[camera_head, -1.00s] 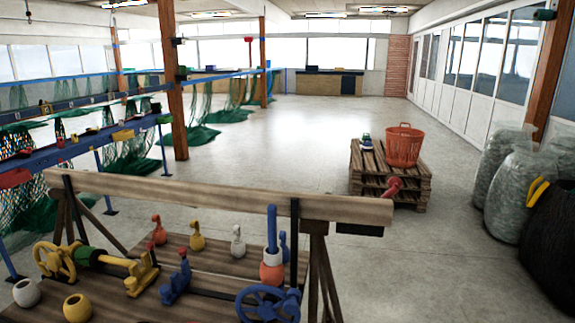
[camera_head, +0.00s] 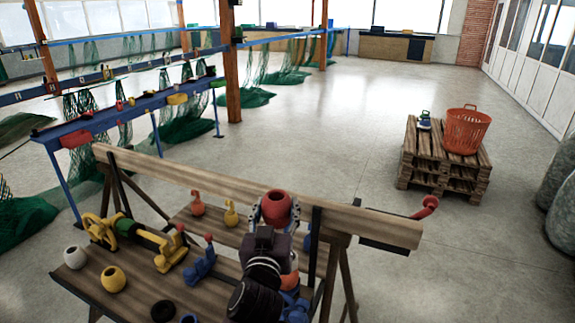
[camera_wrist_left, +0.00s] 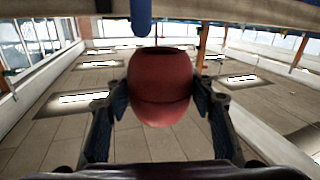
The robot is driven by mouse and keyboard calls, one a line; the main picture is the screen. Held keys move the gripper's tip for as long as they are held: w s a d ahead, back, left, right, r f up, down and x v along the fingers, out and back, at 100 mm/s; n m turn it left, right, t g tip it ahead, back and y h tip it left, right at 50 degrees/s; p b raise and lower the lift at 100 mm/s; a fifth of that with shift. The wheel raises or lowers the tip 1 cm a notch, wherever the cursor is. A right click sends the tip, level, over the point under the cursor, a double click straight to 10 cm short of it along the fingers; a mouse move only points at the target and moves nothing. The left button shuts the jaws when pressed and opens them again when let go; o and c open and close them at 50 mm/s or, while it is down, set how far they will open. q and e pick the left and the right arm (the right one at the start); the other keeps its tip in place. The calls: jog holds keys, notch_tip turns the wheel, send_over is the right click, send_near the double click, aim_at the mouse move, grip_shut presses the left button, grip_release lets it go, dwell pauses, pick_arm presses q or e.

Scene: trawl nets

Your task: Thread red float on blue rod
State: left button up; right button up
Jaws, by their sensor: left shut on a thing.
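My left gripper (camera_head: 275,208) is shut on the red float (camera_head: 277,210), a round ball with a dark hole showing on top, in front of the wooden beam. The left wrist view shows the red float (camera_wrist_left: 162,88) between the two fingers (camera_wrist_left: 160,100). There the blue rod (camera_wrist_left: 141,15) comes in from the top edge. Its rounded end shows near the float's hole, a little left of the hole's middle. The float appears apart from the rod, but the depth gap is unclear. My right gripper is not in view.
The wooden beam (camera_head: 160,173) crosses behind the bench (camera_head: 135,295). On the bench are a yellow handwheel (camera_head: 97,229), a white float (camera_head: 75,257), a yellow float (camera_head: 113,279) and a blue clamp (camera_head: 200,262). An orange basket (camera_head: 466,130) stands on a pallet; open floor lies between.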

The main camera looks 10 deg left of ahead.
aim_at(289, 205)
pick_arm(q)
jog(key=w+r, duration=0.1)
jog(key=w+d+r+p, duration=0.1)
jog(key=r, duration=0.1)
jog(key=w+d+r, duration=0.1)
jog(key=r, duration=0.1)
jog(key=shift+w, duration=0.4)
jog(key=shift+f, duration=0.25)
jog(key=shift+w+f+b, duration=0.1)
jog(key=shift+f+b, duration=1.35)
jog(key=shift+f, duration=0.25)
notch_tip(289, 205, down, 3)
jog(key=b, duration=0.2)
jog(key=shift+b, duration=0.3)
notch_tip(289, 205, down, 3)
jog(key=b, duration=0.3)
jog(key=shift+f, duration=0.45)
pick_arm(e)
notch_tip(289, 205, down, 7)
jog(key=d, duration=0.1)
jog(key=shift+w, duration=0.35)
pick_arm(q)
jog(key=o, duration=1.3)
jog(key=shift+c, duration=0.2)
